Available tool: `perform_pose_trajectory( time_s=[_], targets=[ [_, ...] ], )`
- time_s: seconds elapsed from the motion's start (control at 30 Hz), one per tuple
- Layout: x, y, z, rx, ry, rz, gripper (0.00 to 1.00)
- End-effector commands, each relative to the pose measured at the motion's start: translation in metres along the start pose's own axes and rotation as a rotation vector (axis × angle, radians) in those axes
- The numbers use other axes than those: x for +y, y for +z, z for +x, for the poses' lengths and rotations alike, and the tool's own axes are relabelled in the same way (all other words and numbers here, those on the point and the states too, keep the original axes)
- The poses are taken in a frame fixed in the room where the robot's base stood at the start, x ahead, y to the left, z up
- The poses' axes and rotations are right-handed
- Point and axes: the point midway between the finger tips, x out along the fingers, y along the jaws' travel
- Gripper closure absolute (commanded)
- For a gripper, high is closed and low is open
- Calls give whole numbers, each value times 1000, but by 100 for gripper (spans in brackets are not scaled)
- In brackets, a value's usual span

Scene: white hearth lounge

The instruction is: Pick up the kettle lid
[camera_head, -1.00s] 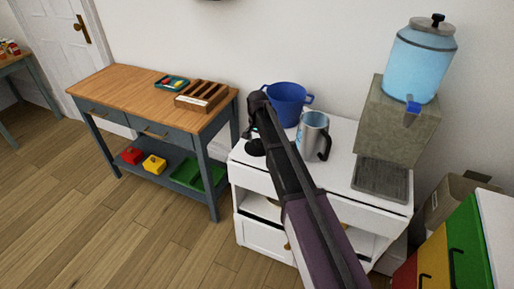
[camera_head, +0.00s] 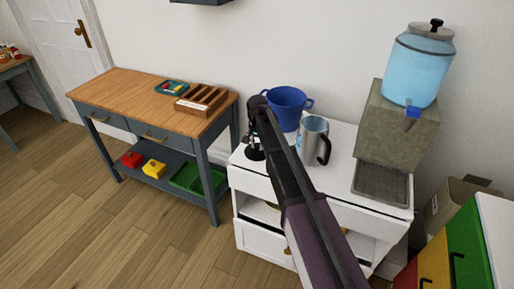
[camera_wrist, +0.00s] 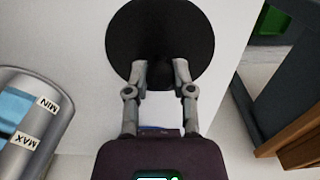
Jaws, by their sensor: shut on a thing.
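The kettle lid (camera_wrist: 160,25) is a round black disc in the wrist view, over the white cabinet top. My gripper (camera_wrist: 160,75) is shut on the raised middle part of the lid, one finger on each side. In the head view my gripper (camera_head: 254,146) is at the cabinet's left end, with the dark lid (camera_head: 255,155) just under it, partly hidden by it. I cannot tell whether the lid touches the surface. The steel kettle (camera_head: 312,139), open at the top, stands right of my gripper; its MIN and MAX window shows in the wrist view (camera_wrist: 25,112).
A blue pot (camera_head: 288,107) stands behind the kettle on the white cabinet (camera_head: 338,178). A water dispenser (camera_head: 415,65) on a stone block (camera_head: 392,128) is at the right. A wooden table (camera_head: 135,96) stands at the left, with a gap before the cabinet.

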Motion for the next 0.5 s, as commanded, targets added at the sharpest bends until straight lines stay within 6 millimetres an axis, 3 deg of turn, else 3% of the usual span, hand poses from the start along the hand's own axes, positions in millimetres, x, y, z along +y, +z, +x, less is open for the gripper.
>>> perform_pose_trajectory(
  time_s=[0.5],
  targets=[
    [0,0,-27,0,0,0,100]
  ],
)
